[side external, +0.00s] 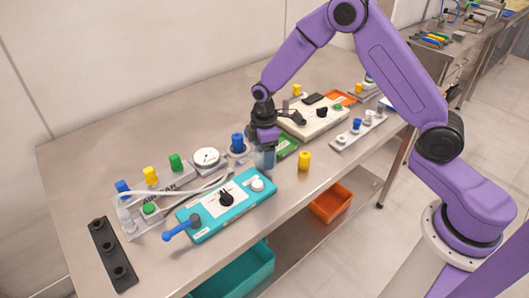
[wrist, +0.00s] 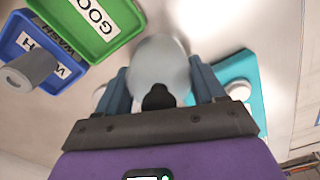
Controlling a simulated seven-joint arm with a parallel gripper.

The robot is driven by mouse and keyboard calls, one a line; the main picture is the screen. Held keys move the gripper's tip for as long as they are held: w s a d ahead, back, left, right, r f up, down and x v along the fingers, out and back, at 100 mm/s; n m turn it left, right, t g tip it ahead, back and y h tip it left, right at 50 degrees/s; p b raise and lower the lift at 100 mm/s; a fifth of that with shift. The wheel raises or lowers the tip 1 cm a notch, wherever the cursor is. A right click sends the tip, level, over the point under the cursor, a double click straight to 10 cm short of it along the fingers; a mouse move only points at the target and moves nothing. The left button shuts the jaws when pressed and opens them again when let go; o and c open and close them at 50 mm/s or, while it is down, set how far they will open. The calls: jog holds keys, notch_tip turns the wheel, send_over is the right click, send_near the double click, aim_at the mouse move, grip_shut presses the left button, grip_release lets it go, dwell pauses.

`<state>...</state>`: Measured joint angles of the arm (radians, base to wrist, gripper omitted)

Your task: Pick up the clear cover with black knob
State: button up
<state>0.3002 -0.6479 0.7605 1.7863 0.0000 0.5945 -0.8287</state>
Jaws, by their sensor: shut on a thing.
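The clear cover (wrist: 160,65) shows in the wrist view as a pale, rounded, translucent piece. Its black knob (wrist: 158,97) sits at the side nearest my gripper's palm. My gripper (wrist: 161,84) is shut on the cover, with one blue-grey finger on each side. In the side view, my gripper (side external: 265,159) points down just behind the teal panel (side external: 240,204), near its right end. The cover is hard to make out there, and I cannot tell whether it touches the table.
A green tray (wrist: 128,18) and a blue tray (wrist: 22,45) marked WASH lie close by. A yellow-capped piece (side external: 304,161) stands to the right. A gauge (side external: 207,158) and blue-knobbed part (side external: 237,143) stand left. The front right of the table (side external: 320,190) is clear.

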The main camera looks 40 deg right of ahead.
jog(key=shift+r, duration=0.65)
jog(key=s+d+r, duration=0.3)
jog(key=s+r, duration=0.8)
jog(key=s, duration=0.2)
send_over(236, 136)
jog(key=f, duration=0.4)
jog(key=shift+s+d, duration=0.1)
jog(key=shift+s, duration=0.25)
jog(key=shift+w+f, duration=0.4)
jog(key=shift+f, duration=3.05)
jog(key=shift+f, duration=0.2)
